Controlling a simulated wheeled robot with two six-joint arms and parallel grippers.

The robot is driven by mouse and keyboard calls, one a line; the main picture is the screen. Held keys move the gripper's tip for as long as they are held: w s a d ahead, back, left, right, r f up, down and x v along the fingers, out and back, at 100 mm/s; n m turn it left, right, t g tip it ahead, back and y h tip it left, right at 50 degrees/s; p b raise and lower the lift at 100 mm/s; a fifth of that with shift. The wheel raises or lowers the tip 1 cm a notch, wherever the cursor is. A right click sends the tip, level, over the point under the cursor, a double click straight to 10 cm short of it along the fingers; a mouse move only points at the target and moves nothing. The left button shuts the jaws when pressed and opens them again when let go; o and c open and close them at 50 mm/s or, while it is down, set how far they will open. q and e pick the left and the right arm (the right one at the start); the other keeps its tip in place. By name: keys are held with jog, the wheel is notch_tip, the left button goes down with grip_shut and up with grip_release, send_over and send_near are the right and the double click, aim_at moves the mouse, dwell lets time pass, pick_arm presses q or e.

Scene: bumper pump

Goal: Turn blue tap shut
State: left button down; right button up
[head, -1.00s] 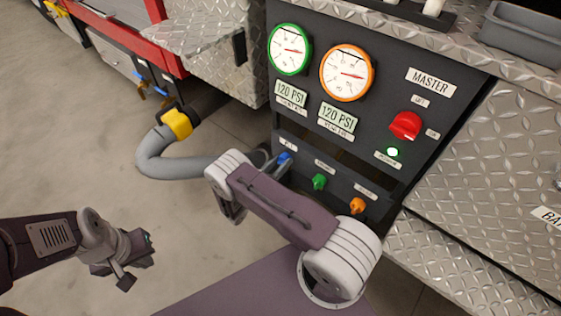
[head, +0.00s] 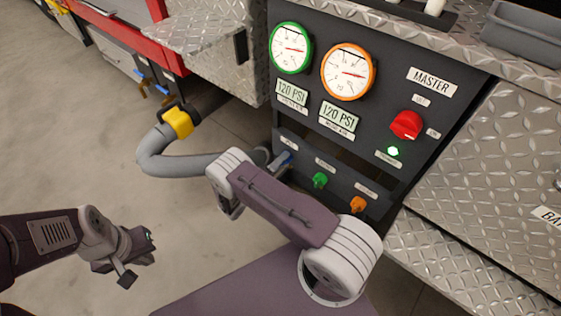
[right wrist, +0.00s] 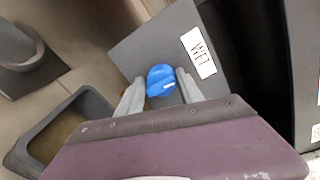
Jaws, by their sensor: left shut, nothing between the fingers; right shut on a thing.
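The blue tap (head: 285,159) is on the lower strip of the dark pump panel, at its left end, partly hidden by my right arm in the head view. My left gripper (head: 139,256) is shut and empty, over the floor at the lower left, far from the panel.
A green tap (head: 320,180) and an orange tap (head: 357,204) sit to the right on the same strip. Above are a green-rimmed gauge (head: 291,47), an orange-rimmed gauge (head: 348,72) and a red master switch (head: 406,124). A grey hose (head: 185,166) with a yellow collar bends at left.

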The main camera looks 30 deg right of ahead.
jog(key=shift+s+n, duration=0.1)
jog(key=shift+n, duration=0.4)
jog(key=o, duration=1.3)
jog(key=p+v, duration=0.3)
jog(key=v, duration=0.6)
